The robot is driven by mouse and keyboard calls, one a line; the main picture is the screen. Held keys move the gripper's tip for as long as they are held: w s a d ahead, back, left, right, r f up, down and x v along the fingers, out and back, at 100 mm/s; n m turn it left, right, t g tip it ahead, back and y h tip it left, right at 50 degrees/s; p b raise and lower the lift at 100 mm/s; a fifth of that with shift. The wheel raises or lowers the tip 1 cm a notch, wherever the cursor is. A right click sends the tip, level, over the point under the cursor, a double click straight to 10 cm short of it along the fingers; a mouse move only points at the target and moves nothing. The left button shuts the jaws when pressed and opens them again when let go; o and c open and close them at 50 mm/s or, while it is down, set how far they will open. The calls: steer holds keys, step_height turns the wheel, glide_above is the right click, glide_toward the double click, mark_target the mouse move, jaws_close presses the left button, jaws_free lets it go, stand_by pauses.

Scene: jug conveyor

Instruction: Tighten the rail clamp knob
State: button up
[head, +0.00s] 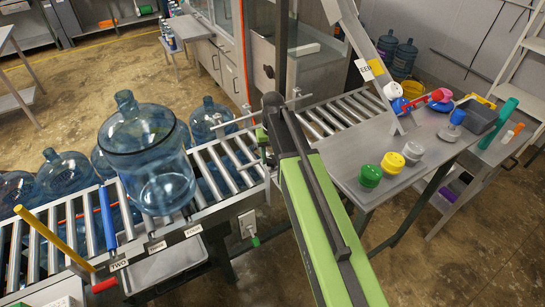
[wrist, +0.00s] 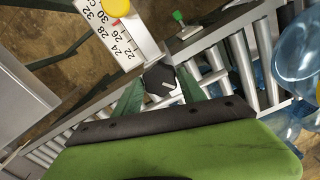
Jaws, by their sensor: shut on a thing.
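The rail clamp knob (wrist: 160,79) is black with a pale mark on its top, seen in the wrist view. It sits beside the end of a white scale plate (wrist: 115,32) with printed numbers. My gripper (wrist: 160,84) has its green fingers on either side of the knob and is shut on it. In the head view my green arm covers the knob, and my gripper (head: 263,136) is at the conveyor's rail rods (head: 238,119).
A large blue jug (head: 150,165) stands on the roller conveyor (head: 205,165), left of my arm. Several more jugs are behind it. A grey table (head: 385,205) with coloured caps is on the right. A small green-tipped handle (wrist: 178,17) is near the knob.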

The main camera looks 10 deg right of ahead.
mark_target(272, 159)
steer(key=m, duration=0.3)
steer(key=shift+m, duration=2.2)
steer(key=o, duration=1.4)
steer(key=shift+c, duration=0.2)
steer(key=shift+r, duration=0.1)
step_height(272, 159, up, 17)
steer(key=p, duration=1.7)
steer(key=shift+r, duration=0.15)
